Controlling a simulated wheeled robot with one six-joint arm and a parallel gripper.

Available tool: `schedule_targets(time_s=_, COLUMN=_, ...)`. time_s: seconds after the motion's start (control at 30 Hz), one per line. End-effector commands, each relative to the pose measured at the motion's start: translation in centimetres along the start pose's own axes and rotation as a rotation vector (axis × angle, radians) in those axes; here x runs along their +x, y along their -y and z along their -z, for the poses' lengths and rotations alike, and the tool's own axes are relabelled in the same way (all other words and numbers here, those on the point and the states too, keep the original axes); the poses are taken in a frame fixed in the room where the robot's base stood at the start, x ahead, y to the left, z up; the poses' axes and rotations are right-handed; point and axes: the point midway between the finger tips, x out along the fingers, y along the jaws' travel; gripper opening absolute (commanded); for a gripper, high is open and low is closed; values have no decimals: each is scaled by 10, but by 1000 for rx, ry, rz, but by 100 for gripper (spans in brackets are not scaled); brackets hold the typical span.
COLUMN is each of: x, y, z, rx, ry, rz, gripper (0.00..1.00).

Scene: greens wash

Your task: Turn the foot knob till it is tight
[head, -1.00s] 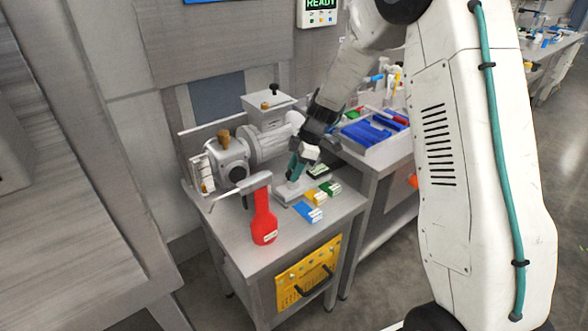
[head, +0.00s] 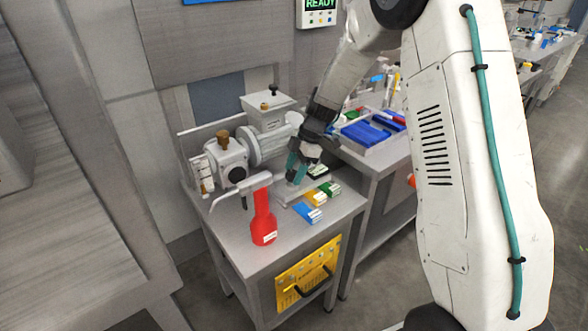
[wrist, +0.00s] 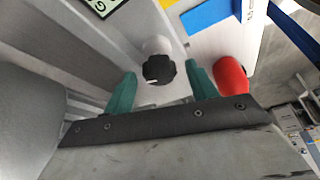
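The foot knob (wrist: 158,70) is black with a pale stem or cap (wrist: 157,46) beyond it, low by the machine's base in the wrist view. My gripper (wrist: 162,88) is open, with one teal finger on each side of the knob. A gap shows between the knob and each finger, so I see no grip on it. In the head view my gripper (head: 298,166) points down at the machine's base plate and hides the knob. The grey machine (head: 250,148) stands on the cart top.
A red bottle-shaped thing (head: 264,222) stands at the cart's front. Blue (head: 309,213), yellow (head: 317,198) and green (head: 331,188) blocks or cards lie right of the base. A tray (head: 377,149) with blue parts is on the bench to the right. The cart's front right corner is clear.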

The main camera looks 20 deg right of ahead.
Motion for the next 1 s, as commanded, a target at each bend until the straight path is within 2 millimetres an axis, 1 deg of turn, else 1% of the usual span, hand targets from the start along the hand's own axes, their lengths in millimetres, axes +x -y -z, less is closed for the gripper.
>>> schedule_targets(time_s=0.23, x=0, y=0, z=2, rx=-1, ry=-1, rz=0, gripper=58)
schedule_targets(time_s=0.33, x=-4, y=-1, z=2, rx=-1, ry=-1, rz=-1, gripper=58)
schedule_targets(time_s=0.43, x=-17, y=-1, z=2, rx=0, ry=-2, rz=-3, gripper=58)
schedule_targets(time_s=0.6, x=-48, y=-1, z=1, rx=-2, ry=-1, rz=-4, gripper=58)
schedule_targets(time_s=0.73, x=-66, y=-1, z=1, rx=0, ry=-1, rz=-2, gripper=58)
schedule_targets(time_s=0.83, x=-74, y=-1, z=1, rx=0, ry=0, rz=-2, gripper=58)
schedule_targets(time_s=1.0, x=-78, y=0, z=1, rx=0, ry=-1, rz=1, gripper=58)
